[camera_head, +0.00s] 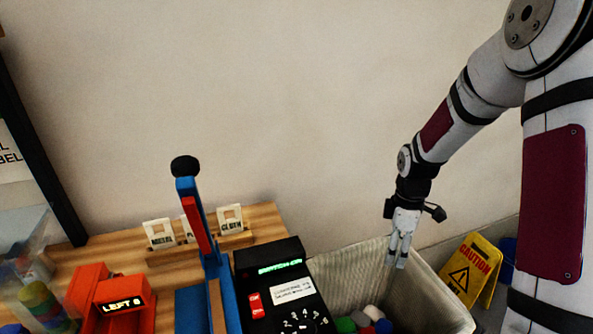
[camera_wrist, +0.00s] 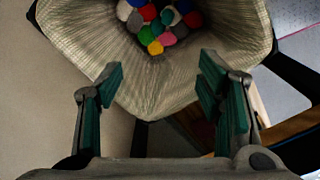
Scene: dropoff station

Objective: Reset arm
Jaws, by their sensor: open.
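My gripper (camera_head: 398,254) hangs at the end of my arm on the right of the head view, pointing down over the back part of a cream fabric bin (camera_head: 449,300). In the wrist view my gripper (camera_wrist: 157,85) has its two green-padded fingers wide apart with nothing between them. The bin (camera_wrist: 90,50) opens beyond the fingertips, with several coloured balls (camera_wrist: 158,27) at its bottom. The balls (camera_head: 367,322) show partly in the head view.
A wooden table (camera_head: 265,222) stands left of the bin, with a black dial box (camera_head: 270,258), a blue lever press (camera_head: 186,210), red boxes (camera_head: 120,300) and label cards (camera_head: 159,233). A yellow caution sign (camera_head: 470,270) stands right of the bin. The wall behind is bare.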

